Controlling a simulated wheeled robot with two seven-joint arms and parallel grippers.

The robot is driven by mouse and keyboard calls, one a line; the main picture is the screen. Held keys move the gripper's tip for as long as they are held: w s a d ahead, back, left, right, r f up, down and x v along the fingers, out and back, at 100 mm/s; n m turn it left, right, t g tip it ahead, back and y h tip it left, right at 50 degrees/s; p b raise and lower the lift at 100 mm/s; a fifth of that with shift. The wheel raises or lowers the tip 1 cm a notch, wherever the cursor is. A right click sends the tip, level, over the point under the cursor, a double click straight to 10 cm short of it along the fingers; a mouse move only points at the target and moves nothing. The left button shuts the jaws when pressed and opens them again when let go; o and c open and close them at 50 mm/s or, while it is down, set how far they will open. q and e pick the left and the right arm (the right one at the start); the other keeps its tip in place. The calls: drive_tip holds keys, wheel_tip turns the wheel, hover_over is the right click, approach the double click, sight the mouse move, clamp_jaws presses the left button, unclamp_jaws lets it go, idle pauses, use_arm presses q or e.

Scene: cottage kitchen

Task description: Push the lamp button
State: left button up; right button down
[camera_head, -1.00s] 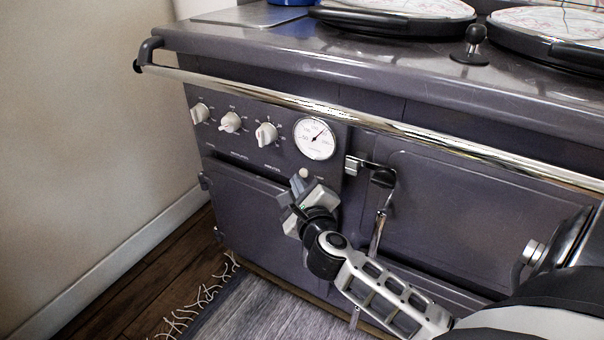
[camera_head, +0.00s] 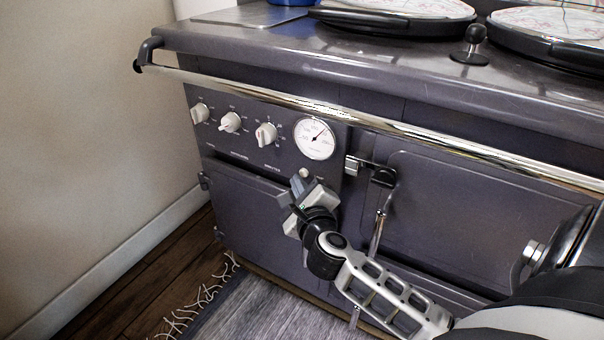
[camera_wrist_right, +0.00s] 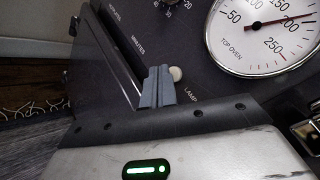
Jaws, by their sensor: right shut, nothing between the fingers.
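The lamp button (camera_head: 304,173) is a small round cream button on the stove's control panel, below the dial. In the right wrist view the lamp button (camera_wrist_right: 176,74) sits beside the word LAMP. My right gripper (camera_head: 297,184) is in front of the panel, just below the button. In the right wrist view the shut, empty fingertips of my right gripper (camera_wrist_right: 158,75) appear just left of the button and very close to it. I cannot tell whether they touch it. My left gripper is not in view.
The dark stove has white knobs (camera_head: 230,122), a round gauge (camera_head: 314,138) and a chrome rail (camera_head: 330,109) above the panel. A door latch (camera_head: 372,171) is right of my gripper. A fringed rug (camera_head: 262,312) lies on the floor below.

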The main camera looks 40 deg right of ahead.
idle(0.3)
drive_tip(key=shift+w+d+p, duration=0.2)
drive_tip(key=shift+d+p, duration=0.2)
drive_tip(key=shift+d, duration=0.1)
idle(0.5)
drive_tip(key=shift+s+a+p, duration=0.2)
drive_tip(key=shift+a+p, duration=0.15)
drive_tip(key=shift+a, duration=0.15)
